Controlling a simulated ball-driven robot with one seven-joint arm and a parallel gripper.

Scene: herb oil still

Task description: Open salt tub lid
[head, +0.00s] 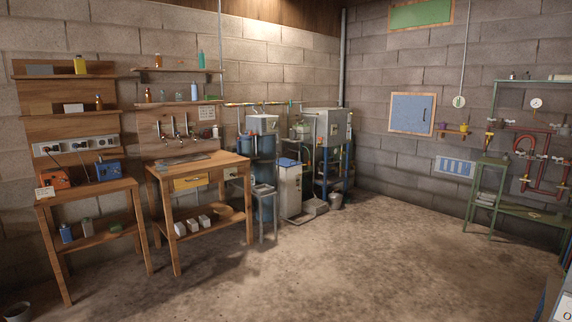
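A tall white tub (291,193) stands on the floor near the back wall, between the blue tanks and the blue-legged stand. It looks like the salt tub, but no label is readable. Its blue lid (289,162) lies on top and appears closed. The tub is small and far off in this view. My gripper is not in view, so its state does not show.
Two wooden benches (190,173) stand along the left wall. A green rack (520,210) stands far right. The middle floor is clear.

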